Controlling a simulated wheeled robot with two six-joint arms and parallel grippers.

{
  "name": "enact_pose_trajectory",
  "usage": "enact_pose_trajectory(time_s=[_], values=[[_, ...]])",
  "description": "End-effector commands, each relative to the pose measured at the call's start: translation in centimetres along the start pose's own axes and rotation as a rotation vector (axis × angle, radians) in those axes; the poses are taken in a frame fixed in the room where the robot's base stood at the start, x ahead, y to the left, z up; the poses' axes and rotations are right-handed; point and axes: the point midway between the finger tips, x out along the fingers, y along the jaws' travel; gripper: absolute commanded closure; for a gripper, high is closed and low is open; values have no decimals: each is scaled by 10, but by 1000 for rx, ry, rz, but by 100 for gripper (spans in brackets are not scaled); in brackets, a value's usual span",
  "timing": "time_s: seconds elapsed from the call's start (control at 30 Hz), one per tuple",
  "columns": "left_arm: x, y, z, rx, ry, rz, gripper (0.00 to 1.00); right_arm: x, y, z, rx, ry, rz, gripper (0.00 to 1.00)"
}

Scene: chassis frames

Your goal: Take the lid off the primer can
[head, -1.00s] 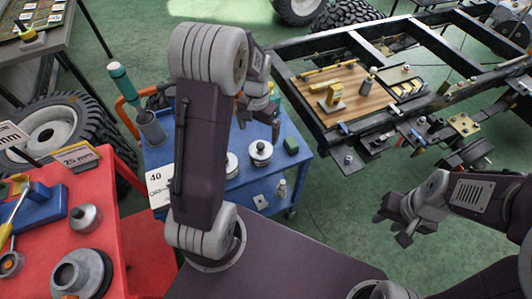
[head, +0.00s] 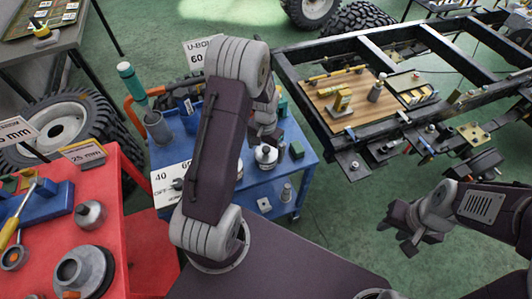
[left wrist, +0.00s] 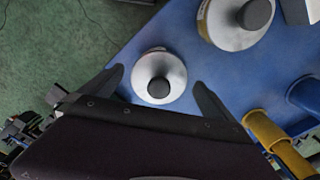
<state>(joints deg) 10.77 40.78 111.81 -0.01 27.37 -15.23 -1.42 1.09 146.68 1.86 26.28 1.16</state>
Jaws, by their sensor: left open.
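Two round silver cans with dark-knobbed lids stand on the blue cart (head: 245,195). One lidded can (head: 266,157) shows in the head view; my left arm hides part of the cart there. In the left wrist view, a smaller lidded can (left wrist: 159,87) lies between the open fingers of my left gripper (left wrist: 158,77), seen from above with no visible contact. A larger lidded can (left wrist: 240,22) with a yellowish label edge is at upper right. I cannot tell which is primer. My left gripper (head: 266,130) hangs over the cart; my right gripper (head: 402,236) is open and empty over the floor.
A red table (head: 120,225) with tools and metal parts is at left. The chassis frame (head: 345,130) with a wooden board is at right. Green floor is clear between.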

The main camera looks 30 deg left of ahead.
Motion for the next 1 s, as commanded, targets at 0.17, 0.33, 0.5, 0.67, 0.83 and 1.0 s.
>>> enact_pose_trajectory(time_s=[0.17, 0.33, 0.5, 0.67, 0.83, 1.0], values=[[0, 0, 0, 0, 0, 0, 33, 0, 0, 0, 0, 0, 0, 64], [0, 0, 0, 0, 0, 0, 62, 0, 0, 0, 0, 0, 0, 64], [-1, 0, 0, 0, 0, 0, 62, 0, 0, 0, 0, 0, 0, 64], [-13, 0, -1, 0, 3, -1, 62, 0, 0, 0, 0, 0, 0, 64], [-44, 0, -1, 0, 5, -1, 62, 0, 0, 0, 0, 0, 0, 64], [-64, 14, -39, 3, 5, -1, 62, 1, 0, 0, 0, 0, 0, 64]])
